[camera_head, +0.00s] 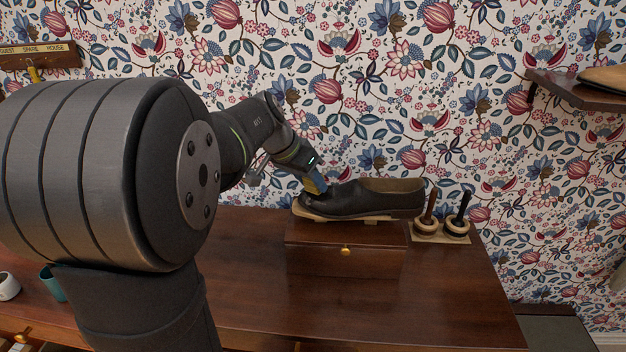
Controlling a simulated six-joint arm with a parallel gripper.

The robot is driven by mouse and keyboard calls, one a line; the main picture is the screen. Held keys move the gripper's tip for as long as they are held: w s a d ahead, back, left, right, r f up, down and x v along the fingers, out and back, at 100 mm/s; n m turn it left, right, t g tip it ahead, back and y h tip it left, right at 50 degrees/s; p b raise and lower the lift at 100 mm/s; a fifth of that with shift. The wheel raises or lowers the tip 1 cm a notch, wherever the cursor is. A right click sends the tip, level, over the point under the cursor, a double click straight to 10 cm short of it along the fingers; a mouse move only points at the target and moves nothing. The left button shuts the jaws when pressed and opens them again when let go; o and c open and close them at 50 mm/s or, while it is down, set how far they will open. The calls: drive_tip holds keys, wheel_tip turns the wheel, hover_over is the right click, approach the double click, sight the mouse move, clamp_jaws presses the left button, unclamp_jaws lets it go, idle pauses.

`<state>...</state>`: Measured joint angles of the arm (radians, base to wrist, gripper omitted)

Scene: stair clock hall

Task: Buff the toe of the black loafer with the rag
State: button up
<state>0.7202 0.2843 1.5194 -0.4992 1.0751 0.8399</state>
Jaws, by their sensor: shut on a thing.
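The black loafer (372,203) sits on a pale wooden rest (335,216) on top of a brown box, its toe pointing left and its tan inside showing at the right. My gripper (316,186) comes down from the upper left over the toe. It is shut on a small blue and yellowish piece, which I take to be the rag; it is too small here to make out its folds. Its lower end is at the top of the toe and appears to touch it. Part of the toe is hidden behind it.
The brown box (345,265) with a brass knob stands on a wooden cabinet top (450,300). A teal cup (52,284) and white cup (8,286) are at left. A wall shelf (580,90) juts out upper right.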

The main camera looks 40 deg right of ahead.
drive_tip(key=shift+w+a+f, duration=0.3)
drive_tip(key=shift+w+a, duration=0.3)
drive_tip(key=shift+s+d+r, duration=0.2)
drive_tip(key=shift+s+d, duration=0.8)
drive_tip(key=shift+w+a+f, duration=0.2)
drive_tip(key=shift+w+a, duration=0.3)
drive_tip(key=shift+w+a+f, duration=0.2)
drive_tip(key=shift+w+a, duration=0.25)
drive_tip(key=shift+w+a+r, duration=0.1)
drive_tip(key=shift+r, duration=0.75)
drive_tip(key=shift+w+a+r, duration=0.15)
drive_tip(key=shift+r, duration=0.65)
drive_tip(key=shift+w+a+r, duration=0.1)
drive_tip(key=shift+r, duration=0.75)
